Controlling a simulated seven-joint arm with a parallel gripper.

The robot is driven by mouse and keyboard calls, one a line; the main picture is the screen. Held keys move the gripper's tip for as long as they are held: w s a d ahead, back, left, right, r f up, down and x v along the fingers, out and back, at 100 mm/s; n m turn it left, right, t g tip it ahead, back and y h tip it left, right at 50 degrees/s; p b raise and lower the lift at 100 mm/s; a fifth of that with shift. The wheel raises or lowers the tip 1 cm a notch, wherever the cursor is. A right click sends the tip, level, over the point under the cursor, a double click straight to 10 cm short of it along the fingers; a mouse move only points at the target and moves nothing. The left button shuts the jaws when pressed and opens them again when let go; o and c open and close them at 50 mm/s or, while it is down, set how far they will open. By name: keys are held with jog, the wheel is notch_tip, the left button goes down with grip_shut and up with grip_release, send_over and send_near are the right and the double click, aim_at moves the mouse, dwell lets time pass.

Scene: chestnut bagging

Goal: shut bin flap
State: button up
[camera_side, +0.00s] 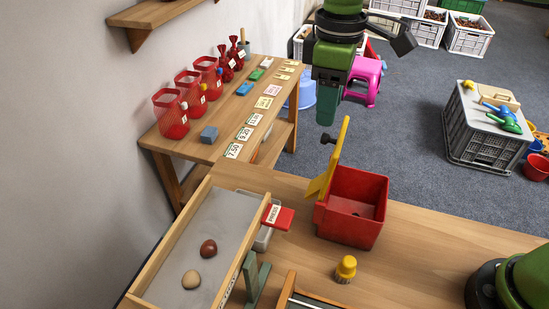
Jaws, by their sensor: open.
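The red bin (345,228) stands on the wooden table, its top uncovered and its inside showing dark. Its yellow flap (337,160) stands raised, nearly upright, along the bin's left side. A black knob (327,138) sticks out to the left from the flap's upper part. My gripper (326,120) points down just above and left of the flap's top edge, close to the knob. It is open and holds nothing that I can see. I cannot tell from this view whether it touches the flap.
Left of the bin is a grey tray (228,215) with a brown chestnut (208,248) and a pale one (191,280). A red PRESS lever (279,217) lies between tray and bin. A yellow brush (345,269) stands in front. The table right of the bin is clear.

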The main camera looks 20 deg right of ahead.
aim_at(325, 134)
notch_tip(325, 134, down, 6)
jog(key=shift+r, duration=0.1)
jog(key=shift+c, duration=0.4)
grip_shut()
